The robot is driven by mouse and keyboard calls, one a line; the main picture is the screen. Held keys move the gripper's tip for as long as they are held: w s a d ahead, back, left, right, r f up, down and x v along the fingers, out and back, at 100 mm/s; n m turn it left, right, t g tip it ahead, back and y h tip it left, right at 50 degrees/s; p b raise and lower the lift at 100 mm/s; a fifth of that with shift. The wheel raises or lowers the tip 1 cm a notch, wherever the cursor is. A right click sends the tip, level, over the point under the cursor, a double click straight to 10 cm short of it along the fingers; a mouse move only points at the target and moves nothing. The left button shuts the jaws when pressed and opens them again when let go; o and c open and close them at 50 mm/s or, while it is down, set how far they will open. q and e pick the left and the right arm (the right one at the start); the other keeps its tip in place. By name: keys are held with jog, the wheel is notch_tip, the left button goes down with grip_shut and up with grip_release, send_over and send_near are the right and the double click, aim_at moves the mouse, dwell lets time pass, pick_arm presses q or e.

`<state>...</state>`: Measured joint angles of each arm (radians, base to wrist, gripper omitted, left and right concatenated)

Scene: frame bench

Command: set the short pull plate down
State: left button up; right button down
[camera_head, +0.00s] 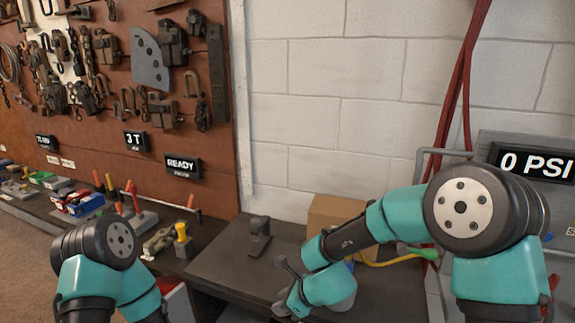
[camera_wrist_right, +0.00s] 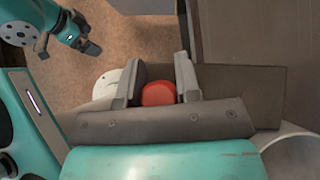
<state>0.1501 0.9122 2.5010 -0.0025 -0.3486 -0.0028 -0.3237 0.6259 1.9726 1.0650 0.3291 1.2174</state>
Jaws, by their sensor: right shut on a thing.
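My right gripper (camera_wrist_right: 157,85) is shut on the short pull plate. A flat grey-brown piece (camera_wrist_right: 240,88) reaches behind and beyond its fingers to the right in the wrist view and appears to be this plate. A rounded red thing (camera_wrist_right: 158,93) shows between the fingers; I cannot tell whether it belongs to the plate. In the head view my right gripper (camera_head: 284,300) is low over the front of the dark bench top (camera_head: 225,265), and the plate cannot be made out there. My left gripper (camera_wrist_right: 85,45) shows small at the upper left of the wrist view, its jaw opening unclear.
A small dark stand (camera_head: 259,237) and a cardboard box (camera_head: 333,212) stand on the bench. A pale cylinder (camera_wrist_right: 295,155) is close to my right gripper. Tools lie on the left bench. A tool board (camera_head: 90,120) hangs behind.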

jog(key=shift+s+r, duration=0.15)
jog(key=shift+s, duration=1)
send_over(284, 278)
jog(key=s, duration=0.6)
jog(key=shift+w+a+f, duration=0.1)
jog(key=shift+f, duration=0.55)
jog(key=f, duration=0.1)
jog(key=w+f, duration=0.1)
jog(key=f, duration=0.1)
jog(key=shift+w+f, duration=0.1)
jog(key=shift+v, duration=1)
jog(key=v, duration=0.2)
jog(key=shift+d, duration=0.25)
jog(key=shift+x, duration=1.35)
jog(key=shift+a, duration=0.1)
